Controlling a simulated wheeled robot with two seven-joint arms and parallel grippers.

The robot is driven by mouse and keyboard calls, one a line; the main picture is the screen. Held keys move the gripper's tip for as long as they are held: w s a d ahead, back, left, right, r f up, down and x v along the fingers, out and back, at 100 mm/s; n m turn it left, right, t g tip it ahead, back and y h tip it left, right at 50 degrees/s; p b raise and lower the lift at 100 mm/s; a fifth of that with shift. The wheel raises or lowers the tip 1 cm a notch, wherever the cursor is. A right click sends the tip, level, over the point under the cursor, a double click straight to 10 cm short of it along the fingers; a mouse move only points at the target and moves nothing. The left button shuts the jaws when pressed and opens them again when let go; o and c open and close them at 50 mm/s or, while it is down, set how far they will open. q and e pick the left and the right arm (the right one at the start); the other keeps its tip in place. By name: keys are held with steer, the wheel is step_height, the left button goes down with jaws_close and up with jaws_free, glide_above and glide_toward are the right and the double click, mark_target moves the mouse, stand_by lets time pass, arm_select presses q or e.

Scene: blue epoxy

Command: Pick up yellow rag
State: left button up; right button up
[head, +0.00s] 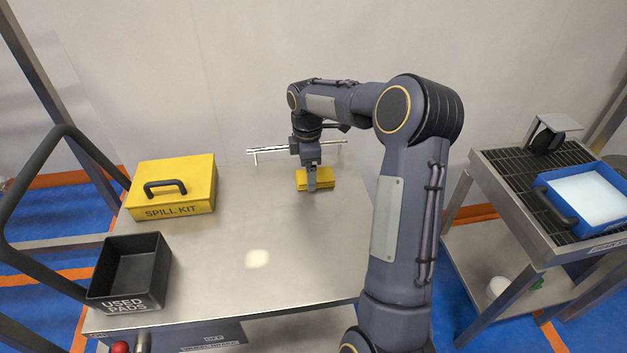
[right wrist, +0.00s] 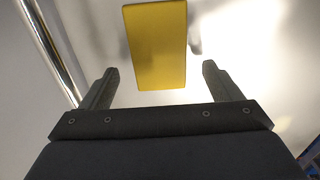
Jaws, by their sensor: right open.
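The yellow rag (head: 328,179) lies folded flat at the back of the steel table, right of the middle. My right gripper (head: 311,185) is over it in the head view and hides part of it. In the right wrist view the rag (right wrist: 157,45) is a yellow rectangle just beyond the fingertips, between their lines. My right gripper (right wrist: 157,78) is open there, with nothing between its fingers. My left gripper is not in view.
On the steel table (head: 220,265) stand a yellow spill kit box (head: 190,172) and a black used pads bin (head: 150,262). A metal rail (head: 265,150) runs behind the rag. Right, a separate cart holds a blue tray (head: 550,195). The table's middle is clear.

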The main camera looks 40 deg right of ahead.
steer(key=shift+f, duration=0.65)
steer(key=shift+c, duration=0.5)
steer(key=c, duration=1.1)
steer(key=shift+o, duration=0.2)
steer(key=shift+r, duration=0.1)
steer(key=shift+r, duration=0.5)
step_height(320, 180, up, 2)
steer(key=shift+r+p, duration=0.2)
steer(key=shift+p, duration=0.25)
steer(key=s+a+r+p, duration=0.1)
steer(key=s+a+r, duration=0.5)
steer(key=s+r, duration=0.3)
steer(key=s, duration=0.3)
steer(key=shift+s+a+r, duration=0.2)
steer(key=shift+r, duration=0.1)
